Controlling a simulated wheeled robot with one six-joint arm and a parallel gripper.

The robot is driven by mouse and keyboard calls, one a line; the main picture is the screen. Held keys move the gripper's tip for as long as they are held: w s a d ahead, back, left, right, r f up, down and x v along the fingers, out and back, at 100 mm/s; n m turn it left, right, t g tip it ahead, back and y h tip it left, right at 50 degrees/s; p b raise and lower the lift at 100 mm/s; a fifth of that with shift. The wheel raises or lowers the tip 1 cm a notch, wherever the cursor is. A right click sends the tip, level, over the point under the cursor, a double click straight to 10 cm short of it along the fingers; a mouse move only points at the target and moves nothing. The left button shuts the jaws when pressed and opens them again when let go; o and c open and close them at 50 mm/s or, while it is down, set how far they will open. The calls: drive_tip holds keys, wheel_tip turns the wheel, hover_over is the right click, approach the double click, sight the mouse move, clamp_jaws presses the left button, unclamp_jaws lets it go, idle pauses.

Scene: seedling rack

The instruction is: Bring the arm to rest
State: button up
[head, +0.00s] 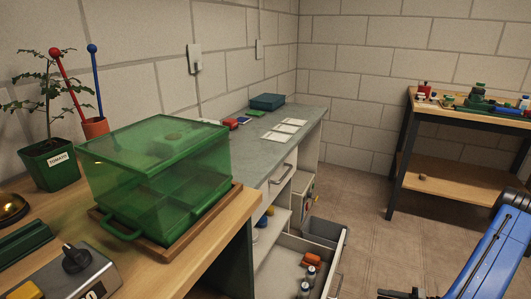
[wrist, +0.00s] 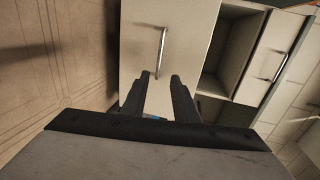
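My gripper (wrist: 161,76) shows in the wrist view with its two dark fingers apart. A pale cabinet panel shows between them, and I see nothing held. A small blue patch shows low between the fingers; I cannot tell what it is. The fingers point toward a cabinet front (wrist: 190,40) with a metal handle (wrist: 161,52); I cannot tell how far away it is. In the head view my blue arm is at the lower right, over the floor. A dark part at the bottom edge may be my gripper, mostly cut off.
An open drawer (head: 342,262) juts out below the grey counter (head: 240,149), with orange and white bottles (head: 306,288) inside. A green propagator box (head: 155,165) stands on the wooden bench at left. A workbench (head: 472,110) stands at right. Floor (head: 375,225) between is clear.

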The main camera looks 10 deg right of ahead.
drive_tip(key=w+a+r+n+g+h, duration=0.1)
drive_tip(key=a+r+n+g, duration=0.15)
drive_tip(key=a+r, duration=0.55)
drive_tip(key=w+a+r+n+g+h, duration=0.1)
drive_tip(key=a+r+g+h, duration=0.2)
drive_tip(key=r, duration=0.9)
drive_tip(key=w+a+r+n+g, duration=0.15)
drive_tip(key=a+r+g, duration=0.35)
drive_tip(key=r, duration=0.6)
drive_tip(key=s+a+r+n+t+h, duration=0.1)
drive_tip(key=s+a+r+t+h, duration=0.2)
drive_tip(key=s+a+r, duration=0.4)
drive_tip(key=s+a+r+n+t+h, duration=0.1)
drive_tip(key=s+a+r+t+h, duration=0.2)
drive_tip(key=s+r, duration=1)
drive_tip(key=shift+a+h, duration=1.3)
drive_tip(key=shift+a, duration=1.2)
drive_tip(key=shift+s, duration=0.2)
